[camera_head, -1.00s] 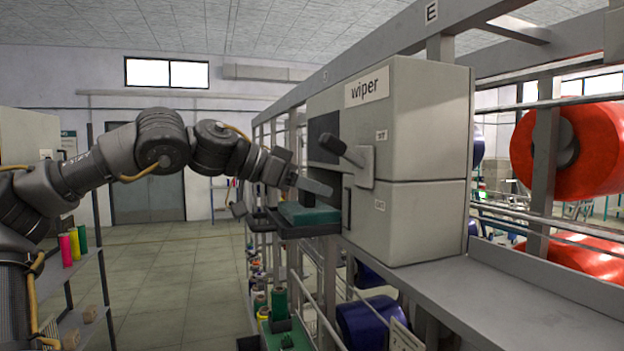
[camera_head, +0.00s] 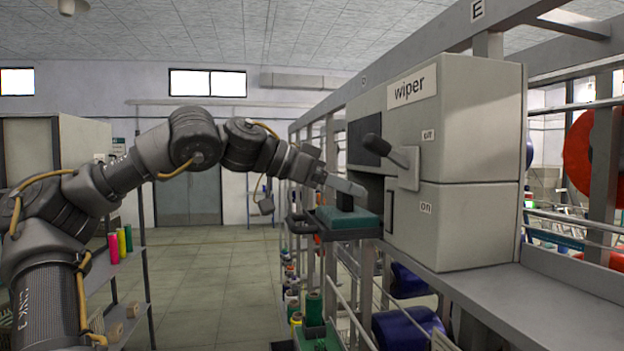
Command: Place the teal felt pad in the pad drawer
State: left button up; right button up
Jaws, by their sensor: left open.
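The teal felt pad (camera_head: 350,219) lies flat on the dark pulled-out pad drawer (camera_head: 346,234) at the left side of the wiper box (camera_head: 457,150). My left gripper (camera_head: 346,197) is open, just above the pad. One dark finger reaches down to the pad's top; I cannot tell whether it touches. The inside of the drawer under the pad is hidden. My right gripper is not in view.
A lever (camera_head: 387,151) sticks out from the wiper box face, close to my left gripper. A grey rail (camera_head: 540,300) runs along the frame. A shelf with colored spools (camera_head: 113,248) stands at left. The floor between is clear.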

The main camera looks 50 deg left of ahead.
pick_arm(q)
jog(key=shift+b+v, duration=1.5)
jog(key=shift+v, duration=3.45)
